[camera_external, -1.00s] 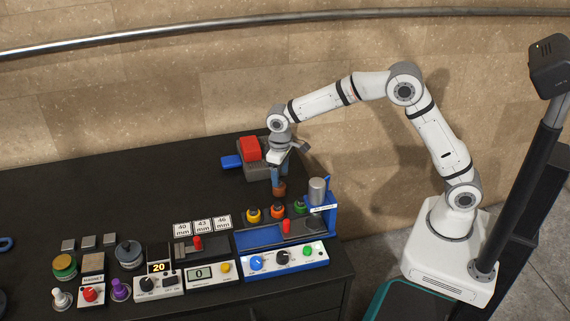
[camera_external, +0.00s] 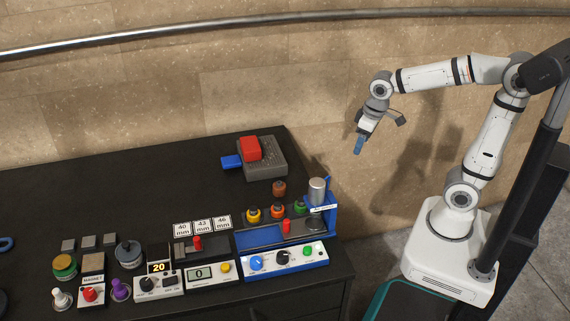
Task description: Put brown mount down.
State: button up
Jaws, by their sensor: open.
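The brown mount (camera_external: 279,188) stands on the black table, behind the row of yellow (camera_external: 253,215), orange (camera_external: 277,211) and green (camera_external: 300,206) mounts. Nothing holds it. My gripper (camera_external: 359,146), with blue fingertips, is open and empty. It is raised up and to the right of the brown mount, past the table's right edge in the picture and well apart from the mount.
The blue press (camera_external: 327,219) with its grey cylinder stands right of the mounts. A grey block device with a red top (camera_external: 251,148) and blue handle sits behind. Control boxes (camera_external: 282,258) line the front. The table's back left (camera_external: 110,185) is clear.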

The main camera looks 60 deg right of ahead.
jog(key=shift+o, duration=0.5)
jog(key=s+d+f, duration=0.2)
jog(key=s, duration=0.7)
jog(key=shift+s+d+t, duration=0.35)
jog(key=shift+d+t, duration=0.05)
